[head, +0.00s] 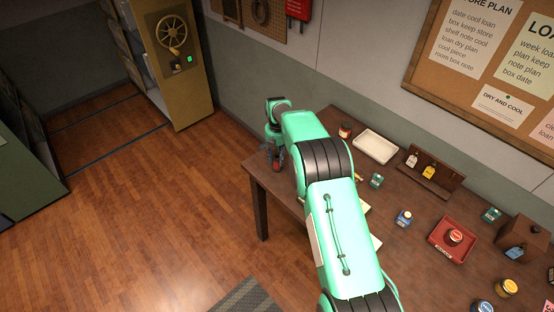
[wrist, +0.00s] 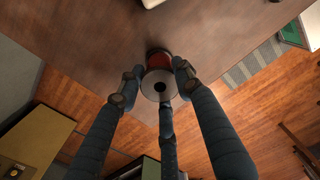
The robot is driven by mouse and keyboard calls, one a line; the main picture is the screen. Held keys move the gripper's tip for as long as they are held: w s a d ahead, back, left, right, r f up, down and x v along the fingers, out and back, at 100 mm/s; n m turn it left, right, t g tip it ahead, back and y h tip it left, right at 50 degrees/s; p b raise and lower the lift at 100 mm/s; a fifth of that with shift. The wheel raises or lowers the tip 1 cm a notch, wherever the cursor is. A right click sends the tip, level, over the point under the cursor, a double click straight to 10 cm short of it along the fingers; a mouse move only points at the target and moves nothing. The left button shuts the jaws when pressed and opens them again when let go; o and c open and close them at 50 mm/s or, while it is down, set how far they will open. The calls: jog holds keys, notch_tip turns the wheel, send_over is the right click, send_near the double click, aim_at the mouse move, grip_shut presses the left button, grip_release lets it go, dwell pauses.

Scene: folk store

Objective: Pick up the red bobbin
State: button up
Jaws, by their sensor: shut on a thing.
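The red bobbin (wrist: 159,62) shows in the wrist view, with a pale round end and a dark centre hole facing the camera. My gripper (wrist: 158,84) has its three dark fingers closed around it, two at the sides and one below. In the head view my gripper (head: 276,157) is at the table's left end, pointing down, with a small bit of red showing by its fingers. The fingers hide parts of the bobbin. I cannot tell whether the bobbin touches the tabletop.
The wooden table (head: 335,118) carries a red-labelled jar (head: 345,131), a white tray (head: 376,146), a wooden rack with bottles (head: 437,171), a green jar (head: 376,181), a blue jar (head: 404,218) and a red tray (head: 445,251) holding a tin. Open floor lies left of the table.

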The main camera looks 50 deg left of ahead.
jog(key=s+d+r, duration=0.2)
jog(key=s+d, duration=0.2)
jog(key=d, duration=0.2)
jog(key=s+d+r+b, duration=0.1)
jog(key=s+d+r, duration=0.1)
jog(key=s+d, duration=0.2)
jog(key=d, duration=0.3)
jog(key=shift+s+d+r, duration=0.15)
jog(key=shift+s+r, duration=0.2)
jog(key=shift+s, duration=0.05)
dwell(0.3)
